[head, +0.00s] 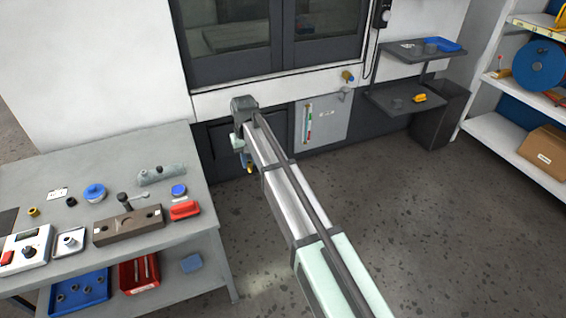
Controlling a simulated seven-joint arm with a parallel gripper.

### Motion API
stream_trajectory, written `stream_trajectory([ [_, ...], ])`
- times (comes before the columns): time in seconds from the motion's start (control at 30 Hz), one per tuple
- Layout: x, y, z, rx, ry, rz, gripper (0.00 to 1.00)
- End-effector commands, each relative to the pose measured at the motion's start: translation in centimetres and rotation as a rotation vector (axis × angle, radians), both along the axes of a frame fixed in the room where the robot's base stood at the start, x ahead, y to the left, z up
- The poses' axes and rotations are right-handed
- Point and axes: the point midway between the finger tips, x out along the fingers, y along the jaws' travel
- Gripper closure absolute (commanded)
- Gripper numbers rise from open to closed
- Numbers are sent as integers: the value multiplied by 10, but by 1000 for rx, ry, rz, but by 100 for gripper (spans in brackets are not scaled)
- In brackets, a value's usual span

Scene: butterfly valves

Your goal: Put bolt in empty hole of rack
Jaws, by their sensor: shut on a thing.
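The brown block that looks like the rack (128,226) lies near the right front edge of the grey workbench at the left. A dark round-headed piece (123,198) stands at its back edge; I cannot tell whether it sits in a hole. My gripper (250,168) hangs from the arm's end, right of the bench and apart from the rack, in front of the machine. It is small and partly hidden by my arm. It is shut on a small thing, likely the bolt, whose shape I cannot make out.
A red piece (185,210), a blue knob (179,190) and a grey valve-like body (160,174) lie close to the rack. A blue bin (80,290) and a red bin (139,273) are on the lower shelf. The floor beside the bench is clear.

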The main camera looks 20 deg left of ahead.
Motion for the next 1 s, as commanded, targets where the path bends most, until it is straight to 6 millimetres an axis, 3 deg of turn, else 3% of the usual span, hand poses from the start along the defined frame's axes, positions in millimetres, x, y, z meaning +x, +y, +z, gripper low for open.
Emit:
stream_trajectory([
  [0.03,-1,26,-1,0,0,20,100],
  [0.1,-7,53,-2,0,0,42,100],
  [0.6,-39,249,-16,0,0,136,100],
  [0.8,-37,305,-19,0,0,116,100],
  [1.0,-30,325,-20,0,0,69,100],
])
